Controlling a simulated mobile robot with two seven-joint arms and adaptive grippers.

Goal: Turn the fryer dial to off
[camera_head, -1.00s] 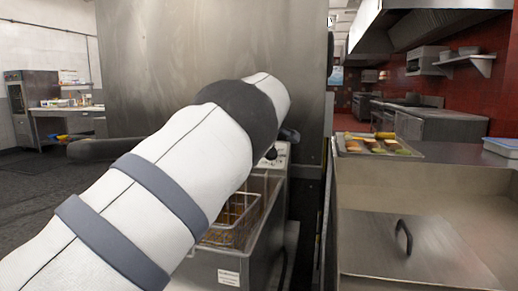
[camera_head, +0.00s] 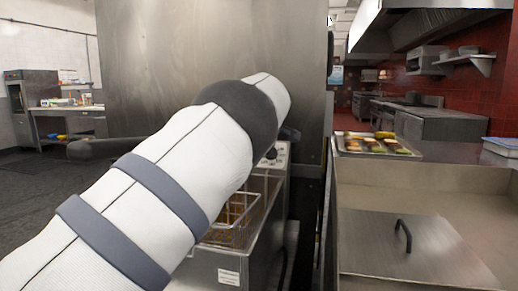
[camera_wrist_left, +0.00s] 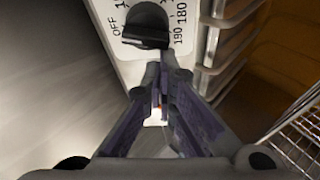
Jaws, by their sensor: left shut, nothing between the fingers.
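The fryer (camera_head: 228,270) stands at the lower middle of the head view, with its light control panel (camera_head: 281,155) at the back, partly behind my arm. In the left wrist view the black fryer dial (camera_wrist_left: 148,22) sits on a white panel printed OFF at the left and 180 and 190 at the right. I cannot tell which mark the dial points to. My left gripper (camera_wrist_left: 162,72) is shut and empty, its fingertips just below the dial in that view. I cannot tell if they touch it. The arm hides this gripper in the head view. My right gripper is not in view.
A wire fry basket (camera_head: 235,225) sits in the fryer; wire mesh (camera_wrist_left: 300,135) also shows in the wrist view. A large steel panel (camera_head: 190,60) rises behind. To the right is a steel counter (camera_head: 420,225) with a handled lid and a food tray (camera_head: 375,153).

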